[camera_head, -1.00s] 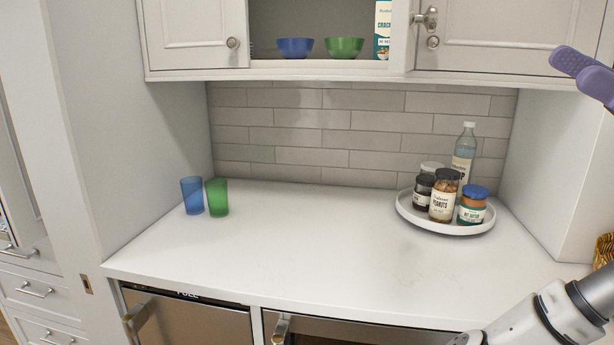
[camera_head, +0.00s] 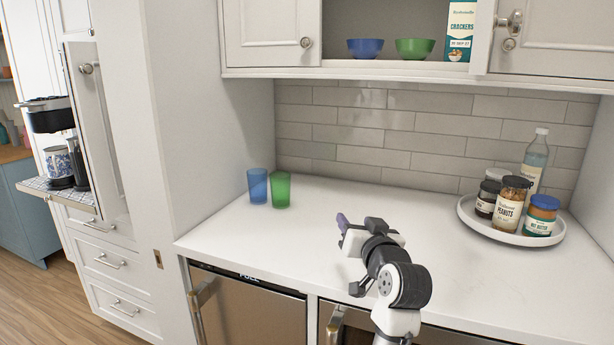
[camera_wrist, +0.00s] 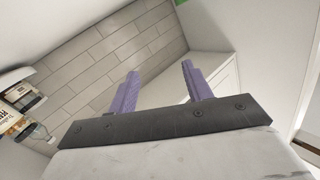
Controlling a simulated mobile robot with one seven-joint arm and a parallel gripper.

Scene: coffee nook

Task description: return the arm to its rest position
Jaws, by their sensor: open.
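My arm reaches over the front part of the white counter (camera_head: 330,205) in the head view. My gripper (camera_head: 342,222), with purple fingers, is at its end, left of the counter's middle and to the right of the two cups. In the wrist view my gripper (camera_wrist: 160,85) shows its two purple fingers apart with nothing between them. The wrist view looks past them at the tiled wall (camera_wrist: 105,65) and white cabinetry.
A blue cup (camera_head: 257,186) and a green cup (camera_head: 281,189) stand at the counter's left. A round white tray (camera_head: 510,236) with jars and a bottle (camera_head: 534,162) stands at the right. An open cupboard shelf above holds a blue bowl (camera_head: 365,48), a green bowl (camera_head: 414,48) and a crackers box (camera_head: 460,30).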

